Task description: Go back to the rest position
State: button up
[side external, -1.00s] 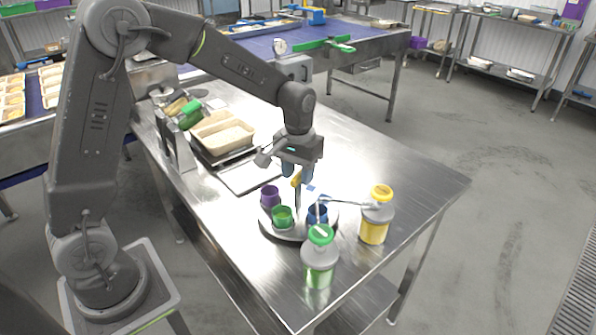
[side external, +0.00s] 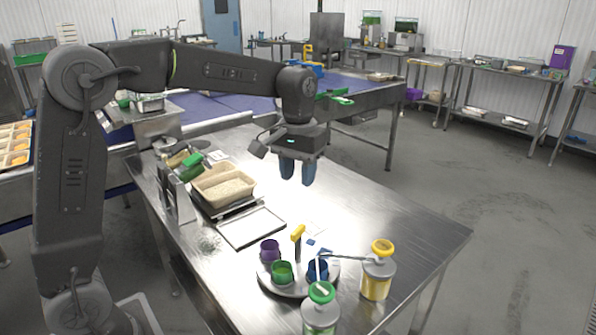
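My gripper (side external: 297,178) hangs above the steel table, pointing down. Its two blue fingers stand apart with nothing between them, so it is open and empty. Below it, a yellow-handled utensil (side external: 298,234) stands upright on a round tray (side external: 268,285). The tray also carries a purple cup (side external: 270,250), a green cup (side external: 281,273) and a blue cup (side external: 317,270). The gripper is well clear of all of them.
A tan container of rice (side external: 224,186) stands at the table's left, beside a flat plate (side external: 251,228). A yellow-capped bottle (side external: 377,277) and a green-capped bottle (side external: 321,316) stand near the front. The table's right side (side external: 400,215) is clear.

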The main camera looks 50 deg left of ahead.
jog(key=shift+r, duration=0.1)
jog(key=s+d+m+t, duration=0.1)
jog(key=s+m+t, duration=0.1)
jog(key=s, duration=0.9)
jog(key=s+d+m+t, duration=0.1)
jog(key=s+d+t, duration=0.1)
jog(key=s, duration=0.8)
jog(key=shift+s+f+m+t, duration=0.3)
jog(key=shift+s+m+t, duration=0.1)
jog(key=shift+t, duration=0.4)
